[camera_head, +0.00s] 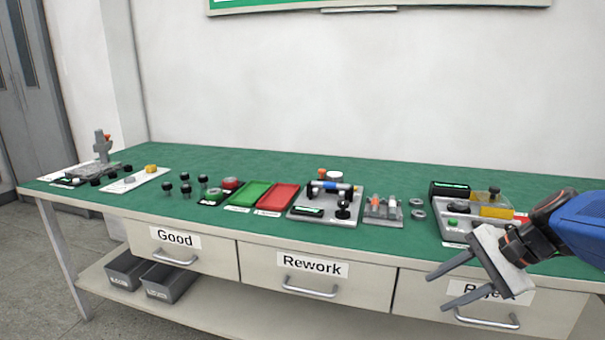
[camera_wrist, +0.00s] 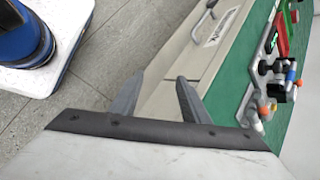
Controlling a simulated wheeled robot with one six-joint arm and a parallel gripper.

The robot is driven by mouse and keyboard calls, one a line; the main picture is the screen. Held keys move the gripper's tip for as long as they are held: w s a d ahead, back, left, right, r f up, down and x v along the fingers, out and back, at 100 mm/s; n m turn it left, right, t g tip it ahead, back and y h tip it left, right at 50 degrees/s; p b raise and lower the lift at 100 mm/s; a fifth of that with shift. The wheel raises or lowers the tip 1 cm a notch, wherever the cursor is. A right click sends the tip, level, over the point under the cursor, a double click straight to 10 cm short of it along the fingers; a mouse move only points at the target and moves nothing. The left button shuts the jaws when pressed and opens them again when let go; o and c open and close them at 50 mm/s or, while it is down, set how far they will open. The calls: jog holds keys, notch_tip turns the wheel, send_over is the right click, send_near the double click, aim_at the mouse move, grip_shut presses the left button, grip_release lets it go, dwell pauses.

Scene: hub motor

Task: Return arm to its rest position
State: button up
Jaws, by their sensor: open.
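My gripper (camera_head: 445,289) is at the right of the head view, in front of the bench's front edge and the right-hand drawer. Its two grey fingers are apart, with nothing between them. In the wrist view my gripper (camera_wrist: 158,98) also shows open and empty, with the drawer fronts and floor beyond it. My blue and black arm comes in from the right in the head view and covers part of the right drawer's label.
The green bench top (camera_head: 350,167) holds a green tray (camera_head: 250,195), a red tray (camera_head: 278,197), and several fixtures and small parts. Drawers marked Good (camera_head: 190,255) and Rework (camera_head: 318,281) are shut. Grey bins (camera_head: 170,285) stand on the lower shelf.

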jog(key=s+f+n+h, duration=0.2)
jog(key=s+n+h, duration=0.1)
jog(key=s+n, duration=0.2)
jog(key=s+a+f+n+t+h, duration=0.1)
jog(key=s+f+n+h, duration=0.1)
jog(key=s+n, duration=0.4)
jog(key=n+h, duration=0.1)
jog(key=n, duration=0.1)
jog(key=shift+s+n+h, duration=0.2)
jog(key=shift+n+h, duration=0.1)
